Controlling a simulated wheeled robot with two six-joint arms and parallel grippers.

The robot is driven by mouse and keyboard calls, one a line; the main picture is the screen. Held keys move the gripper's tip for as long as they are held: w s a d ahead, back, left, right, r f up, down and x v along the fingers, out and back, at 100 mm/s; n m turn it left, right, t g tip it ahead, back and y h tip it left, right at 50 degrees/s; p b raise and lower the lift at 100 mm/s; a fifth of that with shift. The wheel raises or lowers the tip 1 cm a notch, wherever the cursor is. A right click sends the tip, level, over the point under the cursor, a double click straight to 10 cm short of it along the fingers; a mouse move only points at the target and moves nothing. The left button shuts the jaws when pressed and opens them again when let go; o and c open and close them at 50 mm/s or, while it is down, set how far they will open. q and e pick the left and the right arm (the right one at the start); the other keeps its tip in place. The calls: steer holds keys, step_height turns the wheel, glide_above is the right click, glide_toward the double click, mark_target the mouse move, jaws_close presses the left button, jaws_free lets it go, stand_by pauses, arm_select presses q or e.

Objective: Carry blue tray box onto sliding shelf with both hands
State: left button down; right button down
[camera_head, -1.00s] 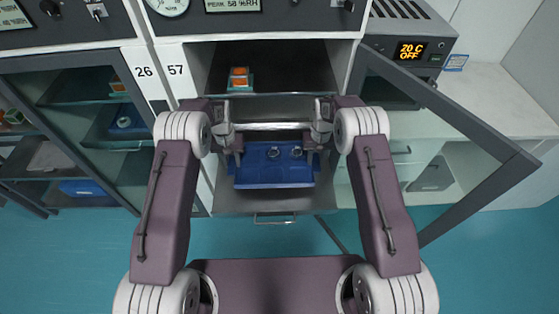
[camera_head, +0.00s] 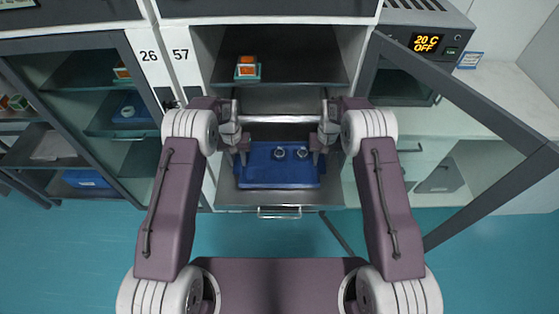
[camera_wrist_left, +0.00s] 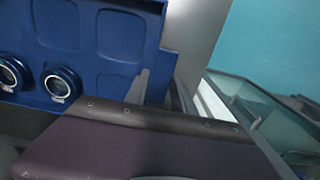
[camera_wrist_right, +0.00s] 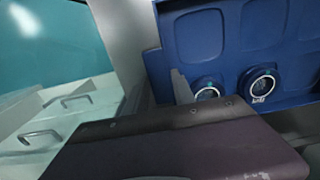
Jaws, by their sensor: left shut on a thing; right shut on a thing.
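The blue tray box (camera_head: 280,172) is held between my two grippers at the front of cabinet 57, with two small round metal items (camera_head: 279,153) in it. The sliding shelf (camera_head: 258,198) is pulled out below the tray; I cannot tell whether the tray touches it. My left gripper (camera_head: 243,156) is shut on the tray's left side, and my right gripper (camera_head: 316,156) is shut on its right side. The tray also shows in the left wrist view (camera_wrist_left: 105,70) and the right wrist view (camera_wrist_right: 222,60), with its recesses and the round items visible.
An upper shelf (camera_head: 300,82) holds an orange and teal item (camera_head: 247,68). The open glass door (camera_head: 465,90) angles out on the right. Cabinet 26 (camera_head: 100,80) stands on the left, with its own shelves. Blue floor (camera_head: 90,240) lies clear in front.

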arm_select(q)
steer(key=c, duration=1.5)
jaws_free()
steer(key=shift+f, duration=0.6)
arm_select(e)
steer(key=c, duration=1.5)
jaws_free()
steer(key=shift+f, duration=0.6)
arm_select(q)
steer(key=o, duration=0.4)
steer(key=shift+r, duration=0.25)
arm_select(e)
steer(key=o, duration=0.4)
steer(key=shift+r, duration=0.25)
arm_select(q)
steer(key=shift+o, duration=0.2)
arm_select(e)
steer(key=shift+o, duration=0.2)
arm_select(q)
step_height(320, 180, up, 12)
arm_select(e)
step_height(320, 180, up, 12)
